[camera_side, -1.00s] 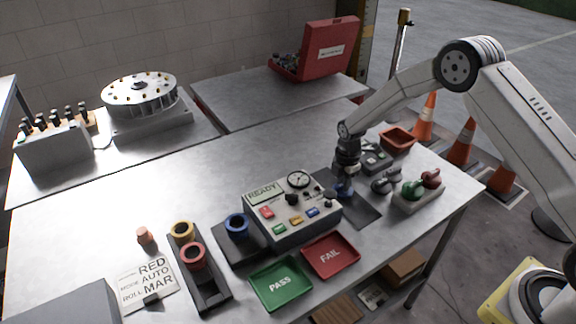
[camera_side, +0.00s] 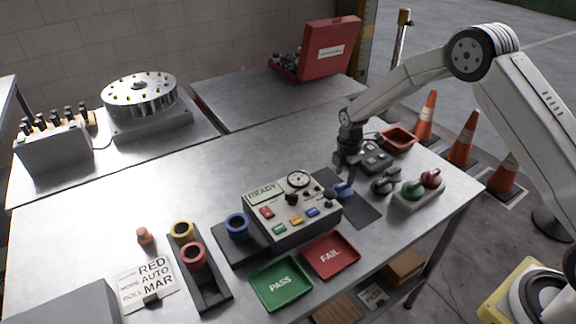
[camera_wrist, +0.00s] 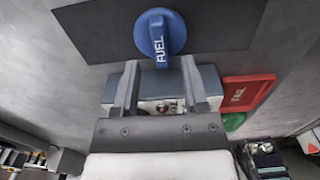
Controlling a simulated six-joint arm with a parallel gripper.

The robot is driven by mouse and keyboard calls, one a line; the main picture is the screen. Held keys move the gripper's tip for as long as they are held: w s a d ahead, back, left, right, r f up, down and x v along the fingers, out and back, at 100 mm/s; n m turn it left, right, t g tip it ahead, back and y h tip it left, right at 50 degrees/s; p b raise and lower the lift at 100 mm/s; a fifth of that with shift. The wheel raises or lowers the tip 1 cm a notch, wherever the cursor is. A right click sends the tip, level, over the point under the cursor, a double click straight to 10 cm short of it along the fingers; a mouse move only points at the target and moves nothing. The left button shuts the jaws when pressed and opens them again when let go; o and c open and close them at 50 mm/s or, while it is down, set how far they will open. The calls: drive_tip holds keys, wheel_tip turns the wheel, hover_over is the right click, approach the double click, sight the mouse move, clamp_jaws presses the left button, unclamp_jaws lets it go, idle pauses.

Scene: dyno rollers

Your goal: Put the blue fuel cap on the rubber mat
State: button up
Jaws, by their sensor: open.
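The blue fuel cap (camera_wrist: 160,33), marked FUEL, lies on the dark rubber mat (camera_wrist: 222,22) in the wrist view. In the side view the cap (camera_side: 343,191) rests on the mat (camera_side: 363,209), to the right of the READY control box. My gripper (camera_wrist: 157,80) is open and empty, its two fingers apart and clear of the cap, which shows just beyond their tips. In the side view my gripper (camera_side: 343,172) is above and close behind the cap.
The control box (camera_side: 290,211) stands left of the mat. The green PASS tray (camera_side: 281,284) and red FAIL tray (camera_side: 330,257) lie in front. A stand with green and red caps (camera_side: 418,194) is right of the mat. Black parts (camera_side: 386,181) lie between.

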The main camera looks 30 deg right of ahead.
sight(344, 184)
wheel_tip(344, 184, up, 9)
idle(0.4)
drive_tip(key=shift+f, duration=0.1)
idle(0.4)
drive_tip(key=s+a+r+m+t, duration=0.1)
drive_tip(key=s+m, duration=0.8)
drive_tip(key=s, duration=0.3)
drive_tip(key=s+a+r+m+t, duration=0.1)
drive_tip(key=s+a+r+m, duration=0.1)
drive_tip(key=s+m, duration=0.7)
drive_tip(key=s, duration=0.3)
drive_tip(key=shift+a+r+t, duration=0.25)
drive_tip(key=shift+r+t, duration=0.05)
